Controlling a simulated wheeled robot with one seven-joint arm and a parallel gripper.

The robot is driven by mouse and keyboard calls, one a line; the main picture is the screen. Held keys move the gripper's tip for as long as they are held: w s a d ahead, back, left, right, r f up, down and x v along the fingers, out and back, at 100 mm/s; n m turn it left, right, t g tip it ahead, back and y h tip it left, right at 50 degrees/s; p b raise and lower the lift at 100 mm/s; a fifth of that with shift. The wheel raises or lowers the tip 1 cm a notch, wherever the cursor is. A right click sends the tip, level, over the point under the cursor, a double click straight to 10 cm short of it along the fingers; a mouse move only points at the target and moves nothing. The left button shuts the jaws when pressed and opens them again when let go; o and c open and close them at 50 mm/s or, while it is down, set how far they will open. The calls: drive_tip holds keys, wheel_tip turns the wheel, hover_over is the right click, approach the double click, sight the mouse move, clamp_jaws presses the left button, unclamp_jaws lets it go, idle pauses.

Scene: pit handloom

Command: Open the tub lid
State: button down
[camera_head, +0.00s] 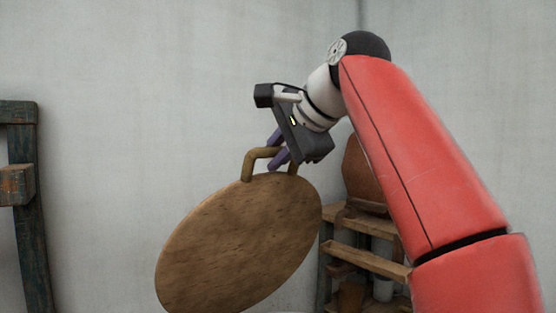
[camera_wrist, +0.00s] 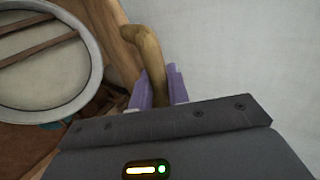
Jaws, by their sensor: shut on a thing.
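The tub lid (camera_head: 238,245) is a round, brown wooden disc, tilted steeply in the middle of the head view. A bent, brass-coloured handle (camera_head: 250,162) stands on its upper edge. My gripper (camera_head: 279,150) has purple fingers and is shut on this handle. In the wrist view, the handle (camera_wrist: 150,60) rises between the purple fingers of my gripper (camera_wrist: 157,88). A strip of the lid (camera_wrist: 115,45) shows beside it. A round, pale-rimmed opening (camera_wrist: 92,70) with wooden slats across it shows at the left; I cannot tell for sure that it is the tub.
Wooden shelves (camera_head: 365,258) with pots stand in the back corner, and a large brown pot (camera_head: 360,172) sits on top, partly behind my arm. A dark wooden frame post (camera_head: 30,230) stands at the far left. The wall between is bare.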

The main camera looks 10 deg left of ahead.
drive_tip(key=shift+w+a+r, duration=0.15)
drive_tip(key=shift+w+a, duration=0.1)
drive_tip(key=shift+a, duration=0.1)
drive_tip(key=c, duration=1.4)
unclamp_jaws()
drive_tip(key=shift+s+d, duration=0.1)
